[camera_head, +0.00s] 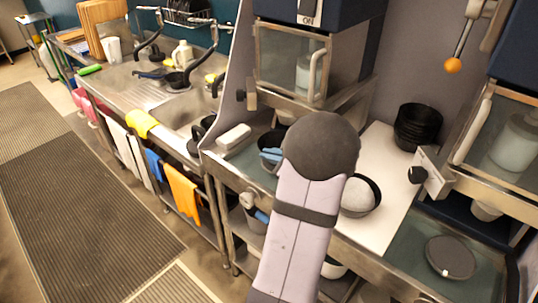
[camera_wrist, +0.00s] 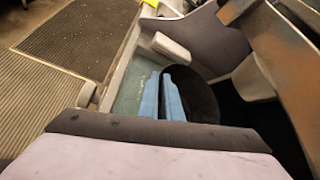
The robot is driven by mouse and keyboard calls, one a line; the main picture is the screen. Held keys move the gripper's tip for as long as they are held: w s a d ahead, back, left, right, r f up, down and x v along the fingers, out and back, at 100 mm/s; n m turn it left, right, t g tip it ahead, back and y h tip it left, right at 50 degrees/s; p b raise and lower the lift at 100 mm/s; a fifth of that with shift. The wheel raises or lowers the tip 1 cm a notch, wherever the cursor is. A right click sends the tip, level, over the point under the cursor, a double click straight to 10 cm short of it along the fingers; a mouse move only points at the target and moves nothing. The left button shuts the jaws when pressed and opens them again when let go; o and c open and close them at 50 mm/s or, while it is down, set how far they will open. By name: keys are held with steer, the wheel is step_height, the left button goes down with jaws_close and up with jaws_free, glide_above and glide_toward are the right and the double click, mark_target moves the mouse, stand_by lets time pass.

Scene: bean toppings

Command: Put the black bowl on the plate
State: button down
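My gripper (camera_wrist: 161,75) has two blue fingers, close together with a narrow gap. They are at the left rim of a black bowl (camera_wrist: 204,98), with the right finger over its inside. The fingers look shut on the rim, though the contact is partly hidden. In the head view the gripper (camera_head: 269,155) and bowl (camera_head: 270,138) are just left of my arm's dark rounded wrist, which hides part of them. A dark round plate (camera_head: 448,250) lies at the lower right with a small white spot on it.
A stack of black bowls (camera_head: 418,122) stands on the white board (camera_head: 392,150). A bowl of white contents (camera_head: 360,195) is right of my arm. A white block (camera_head: 233,137) lies left of the gripper. Glass-fronted machines (camera_head: 292,62) stand behind.

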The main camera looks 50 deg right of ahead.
steer(key=shift+f+b, duration=0.3)
steer(key=c, duration=1.9)
jaws_free()
steer(key=shift+o, duration=0.2)
steer(key=shift+s, duration=0.1)
steer(key=b+v, duration=0.2)
steer(key=v, duration=0.5)
steer(key=shift+r, duration=0.1)
